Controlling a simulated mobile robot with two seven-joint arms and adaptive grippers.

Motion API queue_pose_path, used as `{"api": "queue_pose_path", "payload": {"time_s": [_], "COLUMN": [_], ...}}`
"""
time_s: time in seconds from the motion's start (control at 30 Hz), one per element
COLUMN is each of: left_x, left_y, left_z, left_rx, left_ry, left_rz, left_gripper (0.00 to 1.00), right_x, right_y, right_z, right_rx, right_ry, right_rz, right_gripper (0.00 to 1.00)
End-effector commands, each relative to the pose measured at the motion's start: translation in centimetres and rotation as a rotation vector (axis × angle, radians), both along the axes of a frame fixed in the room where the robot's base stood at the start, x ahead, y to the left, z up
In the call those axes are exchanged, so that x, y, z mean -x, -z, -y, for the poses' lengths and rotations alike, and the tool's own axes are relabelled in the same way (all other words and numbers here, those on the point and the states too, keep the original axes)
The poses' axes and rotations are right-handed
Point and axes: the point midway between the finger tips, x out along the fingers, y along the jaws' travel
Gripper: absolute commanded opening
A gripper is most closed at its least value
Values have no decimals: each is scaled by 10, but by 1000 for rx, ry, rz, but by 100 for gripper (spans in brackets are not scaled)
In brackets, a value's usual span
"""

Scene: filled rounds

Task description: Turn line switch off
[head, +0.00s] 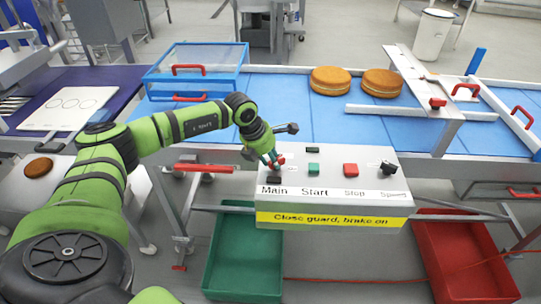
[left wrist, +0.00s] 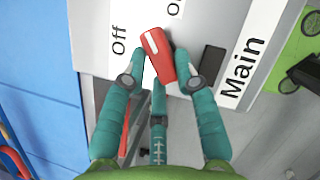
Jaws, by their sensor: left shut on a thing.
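The control box (head: 335,205) stands in front of the conveyor, with Main, Start, Stop and Speed labels. Its line switch, a red handle (left wrist: 156,52), sits by the Main end beside the "Off" and "On" labels in the left wrist view. My left gripper (head: 274,158) is at the box's upper left; in the left wrist view its teal fingers (left wrist: 161,78) are closed around the red handle. The handle lies slanted, its far end between the two labels; I cannot tell its exact setting. In the head view the fingers partly hide it. My right gripper is out of view.
A green button (head: 313,168), a red button (head: 350,169) and a black knob (head: 388,168) are on the box. Behind, the blue conveyor (head: 300,105) carries two round cakes (head: 331,80). A clear blue guard (head: 196,68) stands left; green (head: 238,258) and red (head: 465,260) crates lie below.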

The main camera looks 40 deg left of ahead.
Motion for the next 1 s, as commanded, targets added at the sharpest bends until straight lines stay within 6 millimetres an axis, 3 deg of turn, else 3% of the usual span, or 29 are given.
{"api": "queue_pose_path", "payload": {"time_s": [0.6,1.0], "left_x": [3,3], "left_y": [4,2], "left_z": [10,14], "left_rx": [2,4], "left_ry": [-581,-859], "left_rz": [3,2], "left_gripper": [0,0], "right_x": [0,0], "right_y": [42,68], "right_z": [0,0], "right_rx": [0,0], "right_ry": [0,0], "right_rz": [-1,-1], "right_gripper": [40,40]}}
